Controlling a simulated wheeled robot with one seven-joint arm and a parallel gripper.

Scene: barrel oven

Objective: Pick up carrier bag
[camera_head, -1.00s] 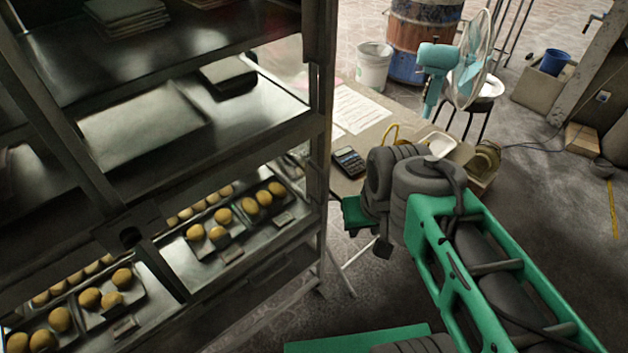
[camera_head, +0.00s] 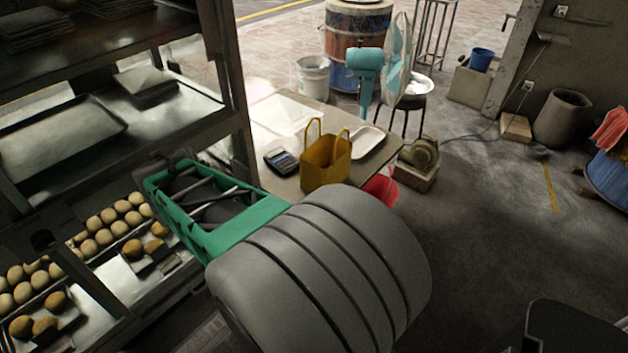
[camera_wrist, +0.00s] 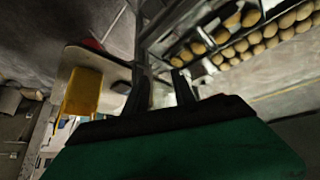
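The carrier bag (camera_head: 325,163) is mustard yellow with two looped handles. It stands upright on the table (camera_head: 378,158) near its front edge. In the wrist view the bag (camera_wrist: 82,95) shows at the left, beyond and to the side of the fingers. My gripper (camera_wrist: 159,77) shows two dark fingers held apart with nothing between them. It is clear of the bag and points toward the rack side.
A metal rack (camera_head: 235,110) with trays of buns stands close on the left. A calculator (camera_head: 281,160) and a white tray (camera_head: 367,141) flank the bag. Floor at right is mostly clear.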

